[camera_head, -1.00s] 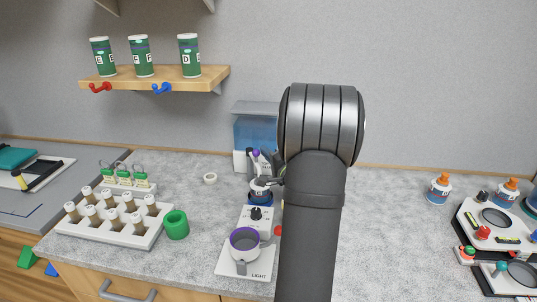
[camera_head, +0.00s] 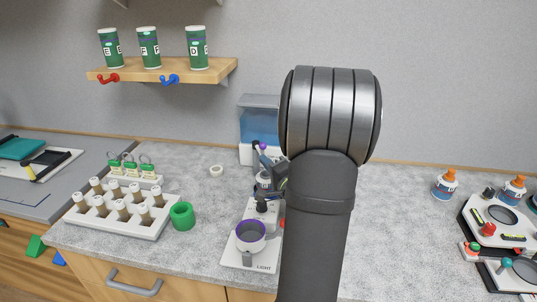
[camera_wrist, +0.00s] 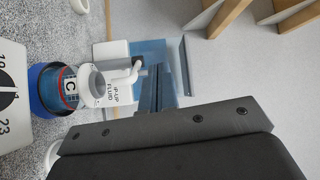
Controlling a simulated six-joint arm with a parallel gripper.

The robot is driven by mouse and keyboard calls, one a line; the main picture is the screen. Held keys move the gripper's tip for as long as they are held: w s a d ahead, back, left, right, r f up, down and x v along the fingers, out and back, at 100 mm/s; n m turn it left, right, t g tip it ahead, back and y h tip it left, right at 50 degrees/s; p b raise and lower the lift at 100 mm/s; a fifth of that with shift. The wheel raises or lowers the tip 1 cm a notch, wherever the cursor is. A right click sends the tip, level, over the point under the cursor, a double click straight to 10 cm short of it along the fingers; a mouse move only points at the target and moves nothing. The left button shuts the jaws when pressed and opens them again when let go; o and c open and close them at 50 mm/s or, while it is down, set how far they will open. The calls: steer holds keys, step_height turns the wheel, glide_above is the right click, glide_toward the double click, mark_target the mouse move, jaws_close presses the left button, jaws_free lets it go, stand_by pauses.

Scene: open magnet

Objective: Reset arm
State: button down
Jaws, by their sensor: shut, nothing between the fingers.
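My arm rises in the front middle of the head view and hides part of the counter behind it. In the wrist view my gripper's dark fingers (camera_wrist: 155,90) are together and hold nothing.
A blue-and-white dispenser (camera_head: 259,128) stands behind the bottle. A vial rack (camera_head: 125,218) and green ring (camera_head: 182,215) are left. A wooden shelf (camera_head: 218,72) hangs above.

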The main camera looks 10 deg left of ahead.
steer(key=shift+s+d, duration=0.15)
steer(key=shift+s, duration=0.65)
steer(key=shift+w, duration=0.1)
